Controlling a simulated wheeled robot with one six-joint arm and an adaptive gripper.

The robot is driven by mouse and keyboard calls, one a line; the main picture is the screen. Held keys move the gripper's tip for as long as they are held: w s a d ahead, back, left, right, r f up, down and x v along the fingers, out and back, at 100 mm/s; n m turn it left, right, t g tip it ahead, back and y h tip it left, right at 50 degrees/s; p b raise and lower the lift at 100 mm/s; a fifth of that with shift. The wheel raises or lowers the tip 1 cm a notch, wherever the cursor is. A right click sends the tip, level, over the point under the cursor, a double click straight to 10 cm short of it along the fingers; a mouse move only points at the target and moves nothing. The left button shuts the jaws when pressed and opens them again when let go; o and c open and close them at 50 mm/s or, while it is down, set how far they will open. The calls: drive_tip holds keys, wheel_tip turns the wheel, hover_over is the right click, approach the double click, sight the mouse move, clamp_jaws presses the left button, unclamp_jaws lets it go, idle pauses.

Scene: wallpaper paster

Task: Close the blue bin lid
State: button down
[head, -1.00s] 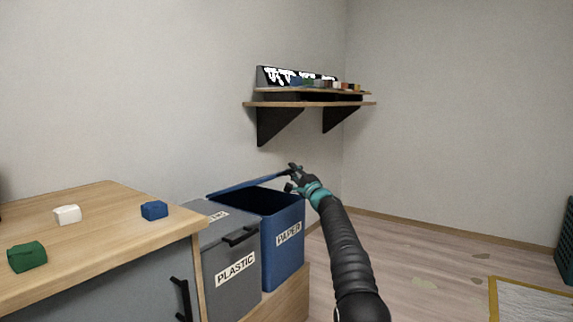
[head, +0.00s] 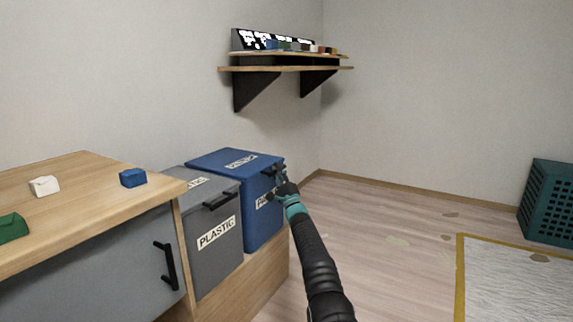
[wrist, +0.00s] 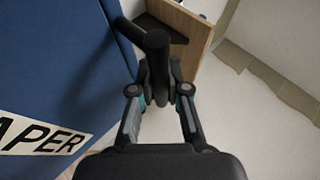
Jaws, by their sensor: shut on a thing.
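The blue bin (head: 264,222) carries a PAPER label. Its blue lid (head: 215,160) lies flat over the top, with no gap that I can make out. My gripper (head: 277,181) is at the lid's front right edge. In the wrist view, my gripper (wrist: 158,82) is shut on the black lid handle (wrist: 150,38), beside the blue bin's front face (wrist: 60,70). The fingers partly hide the handle.
A grey PLASTIC bin (head: 215,262) stands directly left of the blue bin. A wooden counter (head: 90,190) with small blocks is further left. A wall shelf (head: 285,68) hangs above.

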drive_tip(key=shift+a+f, duration=0.3)
drive_tip(key=shift+f, duration=0.3)
drive_tip(key=c, duration=1.2)
unclamp_jaws()
drive_tip(key=shift+o, duration=0.3)
drive_tip(key=shift+r, duration=0.1)
drive_tip(key=shift+d+r, duration=0.15)
drive_tip(key=shift+d, duration=0.15)
drive_tip(key=shift+s+f, duration=0.15)
drive_tip(key=shift+f, duration=0.05)
drive_tip(key=v, duration=1.1)
drive_tip(key=shift+s+f, duration=0.2)
drive_tip(key=shift+s, duration=0.05)
